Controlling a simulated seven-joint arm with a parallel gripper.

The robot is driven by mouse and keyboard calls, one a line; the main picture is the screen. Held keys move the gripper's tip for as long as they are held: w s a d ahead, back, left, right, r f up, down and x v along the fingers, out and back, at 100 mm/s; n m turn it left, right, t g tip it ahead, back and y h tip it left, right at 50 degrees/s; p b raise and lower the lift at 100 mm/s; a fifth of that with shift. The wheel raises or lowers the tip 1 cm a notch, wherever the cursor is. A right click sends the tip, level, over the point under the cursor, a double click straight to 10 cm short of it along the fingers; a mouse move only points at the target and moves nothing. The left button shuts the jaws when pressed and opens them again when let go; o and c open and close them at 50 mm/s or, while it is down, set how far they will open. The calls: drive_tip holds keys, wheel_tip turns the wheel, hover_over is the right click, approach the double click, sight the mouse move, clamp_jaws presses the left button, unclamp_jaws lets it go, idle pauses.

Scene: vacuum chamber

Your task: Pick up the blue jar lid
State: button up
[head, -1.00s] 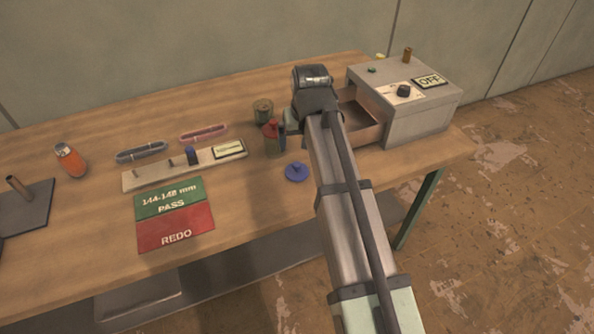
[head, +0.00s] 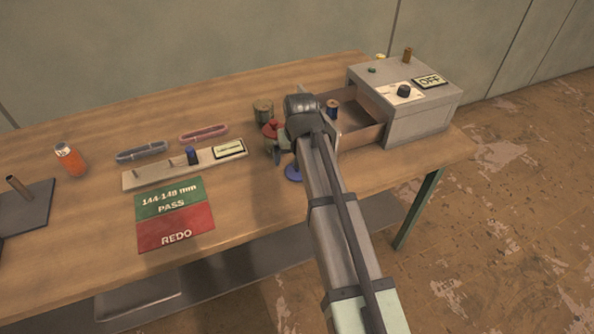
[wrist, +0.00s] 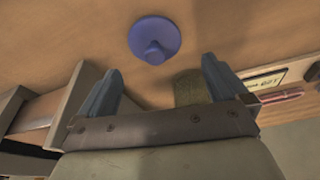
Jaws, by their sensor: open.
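The blue jar lid (head: 293,173) lies on the wooden table with its knob up. In the head view my arm hides part of it. In the wrist view the whole lid (wrist: 154,36) shows, just beyond the fingertips. My gripper (wrist: 160,78) is open and empty, with its two blue-grey fingers apart. The lid lies ahead of the gap between them, not between the fingers.
A red-topped container (head: 270,131) and a green jar (head: 263,110) stand close left of my gripper. An open drawer (head: 356,133) of the grey box (head: 415,110) is to the right, with a blue-and-copper item (head: 332,109) in it. The PASS/REDO card (head: 175,215) lies front left.

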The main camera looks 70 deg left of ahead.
sight(293, 174)
drive_tip(key=shift+w+d+x, duration=0.1)
drive_tip(key=shift+d+x, duration=0.1)
drive_tip(key=shift+x, duration=1.05)
drive_tip(key=shift+w+d+x, duration=0.1)
drive_tip(key=shift+d+x, duration=0.1)
drive_tip(key=shift+x, duration=1.05)
drive_tip(key=shift+f, duration=0.1)
drive_tip(key=shift+c, duration=0.4)
drive_tip(key=c, duration=0.9)
